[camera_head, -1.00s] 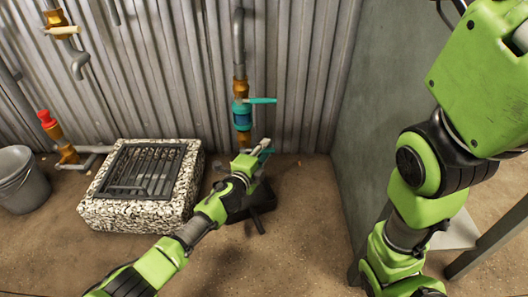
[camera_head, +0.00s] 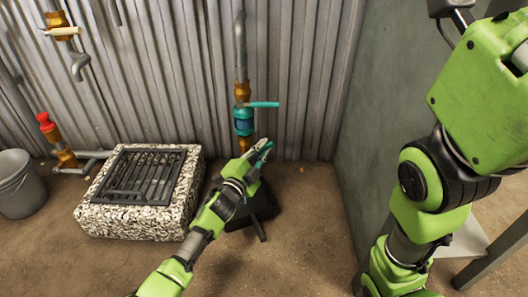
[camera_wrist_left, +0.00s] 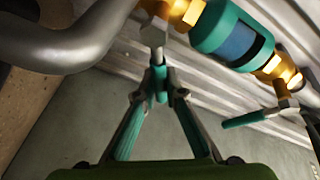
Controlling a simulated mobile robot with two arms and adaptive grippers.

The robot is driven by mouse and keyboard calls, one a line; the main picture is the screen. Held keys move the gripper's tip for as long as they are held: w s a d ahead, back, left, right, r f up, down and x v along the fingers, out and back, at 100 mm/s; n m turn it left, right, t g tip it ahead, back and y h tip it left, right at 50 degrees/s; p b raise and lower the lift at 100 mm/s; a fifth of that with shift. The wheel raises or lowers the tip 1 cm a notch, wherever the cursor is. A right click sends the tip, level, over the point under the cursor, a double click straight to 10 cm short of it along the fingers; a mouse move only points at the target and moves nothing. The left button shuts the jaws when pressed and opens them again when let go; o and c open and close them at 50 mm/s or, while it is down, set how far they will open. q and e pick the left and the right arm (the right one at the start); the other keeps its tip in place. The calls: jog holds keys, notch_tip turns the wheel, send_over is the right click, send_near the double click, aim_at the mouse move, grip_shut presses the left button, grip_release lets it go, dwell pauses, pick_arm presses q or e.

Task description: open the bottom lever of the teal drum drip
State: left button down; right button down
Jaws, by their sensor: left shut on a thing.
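The teal drum drip (camera_head: 243,122) hangs on a vertical pipe against the corrugated wall, with brass fittings above and below the drum. It also shows in the left wrist view (camera_wrist_left: 232,38). Its top lever (camera_head: 264,104) is teal and points right, across the pipe. My left gripper (camera_head: 262,150) is below the drum, shut on the bottom lever (camera_wrist_left: 158,82). In the left wrist view, the lever's teal end is between the fingertips and its metal shank runs up to a brass fitting. In the head view, the gripper partly hides this lever. My right gripper is not visible.
A stone-edged drain with a dark grate (camera_head: 146,174) stands left of the arm. A grey bucket (camera_head: 20,184) and a red-topped pipe valve (camera_head: 44,120) are at far left. A dark object (camera_head: 262,205) lies under the drip. A grey wall (camera_head: 375,110) closes the right side.

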pick_arm(q)
jog(key=c, duration=2.1)
grip_release()
jog(key=shift+s, duration=0.1)
jog(key=v, duration=1.2)
jog(key=shift+f, duration=0.1)
